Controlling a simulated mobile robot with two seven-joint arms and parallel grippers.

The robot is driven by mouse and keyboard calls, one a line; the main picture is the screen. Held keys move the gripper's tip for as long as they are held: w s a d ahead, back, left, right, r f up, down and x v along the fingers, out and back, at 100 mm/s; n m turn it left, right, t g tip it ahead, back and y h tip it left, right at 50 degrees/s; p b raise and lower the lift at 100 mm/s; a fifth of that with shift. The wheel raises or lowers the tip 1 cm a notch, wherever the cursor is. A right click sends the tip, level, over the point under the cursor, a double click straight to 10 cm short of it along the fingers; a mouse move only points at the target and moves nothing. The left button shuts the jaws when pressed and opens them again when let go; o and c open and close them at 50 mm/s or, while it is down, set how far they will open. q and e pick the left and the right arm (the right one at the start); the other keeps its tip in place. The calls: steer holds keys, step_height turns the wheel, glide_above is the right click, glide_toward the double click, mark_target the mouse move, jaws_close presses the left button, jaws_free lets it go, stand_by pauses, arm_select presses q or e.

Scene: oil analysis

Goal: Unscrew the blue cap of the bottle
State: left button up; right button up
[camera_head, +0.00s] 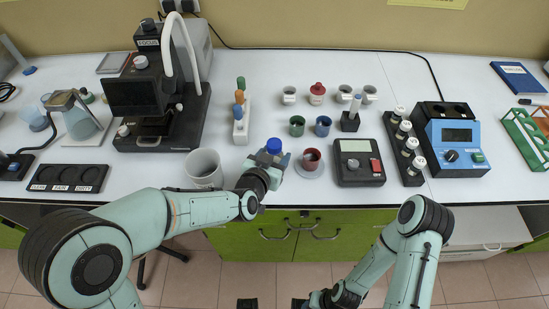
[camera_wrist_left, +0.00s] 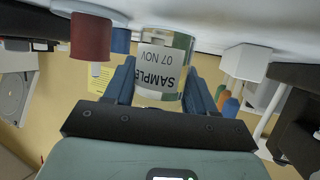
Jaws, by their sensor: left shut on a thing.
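The bottle's blue cap (camera_head: 274,145) shows on top of the bottle at the front of the table in the head view. In the left wrist view, which is upside down, the clear bottle (camera_wrist_left: 163,62) carries a white label reading "SAMPLE 07 NOV". My left gripper (camera_head: 272,160) is shut on the bottle's body, with one blue finger on each side of it. The cap is hidden in the wrist view. My right gripper (camera_head: 322,300) is low at the bottom edge of the head view, away from the bottle; its fingers are not clear.
A white beaker (camera_head: 204,169) stands just left of the bottle. A rack (camera_head: 241,130) with colored-handled tools and a green cup (camera_head: 297,125) are behind.

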arm_select(q)
step_height(320, 180, up, 12)
steer(key=p, duration=0.4)
step_height(320, 180, up, 7)
steer(key=p, duration=0.4)
steer(key=shift+f, duration=0.15)
arm_select(e)
steer(key=w+r, duration=0.5)
steer(key=r, duration=0.5)
steer(key=shift+w+t, duration=0.4)
arm_select(q)
steer(key=o, duration=0.4)
steer(key=c, duration=0.6)
arm_select(e)
steer(key=shift+r, duration=0.1)
steer(key=shift+s, duration=0.15)
